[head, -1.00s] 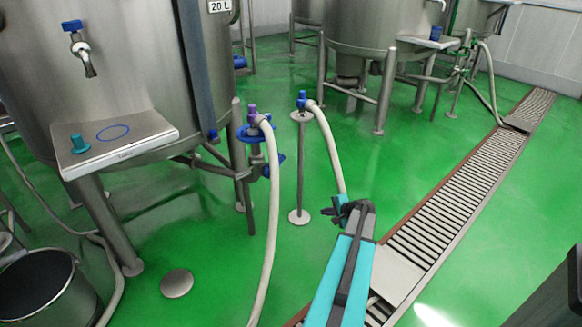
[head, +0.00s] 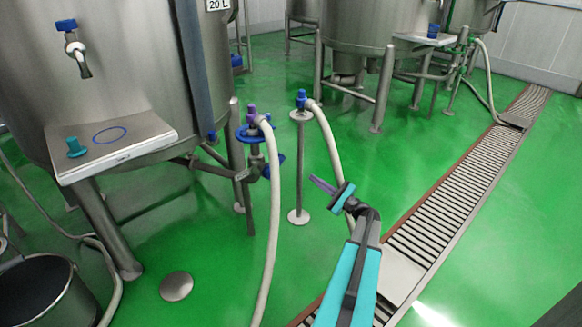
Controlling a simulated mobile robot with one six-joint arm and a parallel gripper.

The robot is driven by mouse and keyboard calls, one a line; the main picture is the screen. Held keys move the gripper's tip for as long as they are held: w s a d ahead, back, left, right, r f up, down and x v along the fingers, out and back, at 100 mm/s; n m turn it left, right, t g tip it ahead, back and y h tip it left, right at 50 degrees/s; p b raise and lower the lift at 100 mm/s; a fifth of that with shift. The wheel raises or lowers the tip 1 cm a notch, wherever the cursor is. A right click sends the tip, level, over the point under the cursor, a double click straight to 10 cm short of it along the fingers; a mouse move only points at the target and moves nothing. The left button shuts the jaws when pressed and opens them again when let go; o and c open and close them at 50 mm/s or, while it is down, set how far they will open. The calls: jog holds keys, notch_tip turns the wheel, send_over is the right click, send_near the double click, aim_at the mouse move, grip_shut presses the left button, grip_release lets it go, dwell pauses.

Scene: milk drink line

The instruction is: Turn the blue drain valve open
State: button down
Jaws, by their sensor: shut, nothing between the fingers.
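The tank's outlet at its lower right carries a blue wheel-like part (head: 243,134) with a purple fitting (head: 252,112) above it. Just below is a blue part (head: 278,160) on the pipe, partly behind the pale hose. Which of these blue parts is the drain valve's handle, I cannot tell for certain. My gripper (head: 331,190) is at the end of the teal arm, to the right of and a little below the outlet, apart from it in the picture. It is shut and empty, with its tip pointing up and left toward the outlet.
A pale hose (head: 268,220) hangs from the outlet to the floor. A second hose (head: 334,150) runs from a stand (head: 299,165) down behind my gripper. A floor drain grate (head: 450,200) lies right. A black bucket (head: 45,290) stands lower left. Green floor between is clear.

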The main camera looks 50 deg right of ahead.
aim_at(274, 167)
jog(key=shift+w+a+f, duration=0.45)
jog(key=shift+a+f, duration=0.05)
jog(key=shift+f, duration=0.2)
jog(key=shift+w, duration=0.15)
jog(key=w+a+r+b, duration=0.3)
jog(key=w+r+b, duration=0.1)
jog(key=w, duration=0.5)
jog(key=shift+w+r, duration=0.4)
jog(key=shift+r, duration=0.1)
